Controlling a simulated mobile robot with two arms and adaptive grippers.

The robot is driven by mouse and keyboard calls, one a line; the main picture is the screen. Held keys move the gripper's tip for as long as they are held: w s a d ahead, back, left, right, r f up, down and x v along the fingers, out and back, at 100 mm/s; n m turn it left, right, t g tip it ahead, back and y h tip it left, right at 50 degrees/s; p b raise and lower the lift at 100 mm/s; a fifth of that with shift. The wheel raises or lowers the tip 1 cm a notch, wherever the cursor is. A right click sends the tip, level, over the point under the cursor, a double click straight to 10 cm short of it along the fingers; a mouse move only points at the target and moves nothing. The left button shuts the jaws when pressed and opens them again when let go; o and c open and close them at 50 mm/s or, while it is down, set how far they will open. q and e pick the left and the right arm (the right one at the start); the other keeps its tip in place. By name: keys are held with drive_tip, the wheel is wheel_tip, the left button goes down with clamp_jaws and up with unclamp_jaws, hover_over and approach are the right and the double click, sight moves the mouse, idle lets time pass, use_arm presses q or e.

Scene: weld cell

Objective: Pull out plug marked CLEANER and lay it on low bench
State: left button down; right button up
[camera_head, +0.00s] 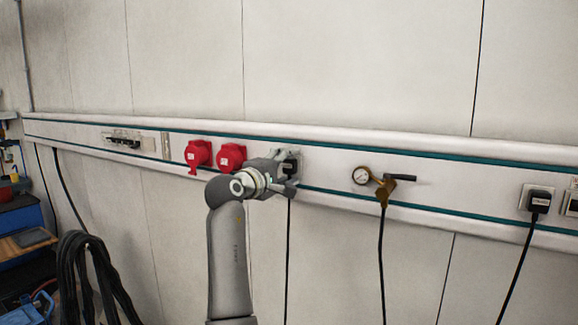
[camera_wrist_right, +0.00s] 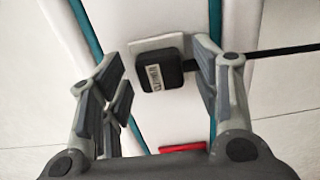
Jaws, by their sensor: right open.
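A black plug (camera_wrist_right: 158,72) with a pale label sits in a white wall socket on the trunking. The label is small and turned in the right wrist view, so I cannot read it surely. The plug also shows in the head view (camera_head: 290,166), partly covered by my gripper, with its cord hanging straight down. My right gripper (camera_head: 288,174) is open, its fingers on either side of the plug and apart from it. A second labelled black plug (camera_head: 540,200) sits in a socket at the far right. My left gripper is out of view. I cannot identify the low bench surely.
Two red sockets (camera_head: 231,157) are left of my right gripper. A gauge (camera_head: 361,175) with a brass valve is to its right. Black cables (camera_head: 85,262) hang at the lower left, near a wooden-topped surface (camera_head: 22,246) and blue cabinet (camera_head: 20,218).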

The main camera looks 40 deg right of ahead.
idle(0.8)
clamp_jaws()
drive_tip(key=shift+a, duration=0.1)
drive_tip(key=shift+f, duration=0.1)
drive_tip(key=shift+v, duration=2.95)
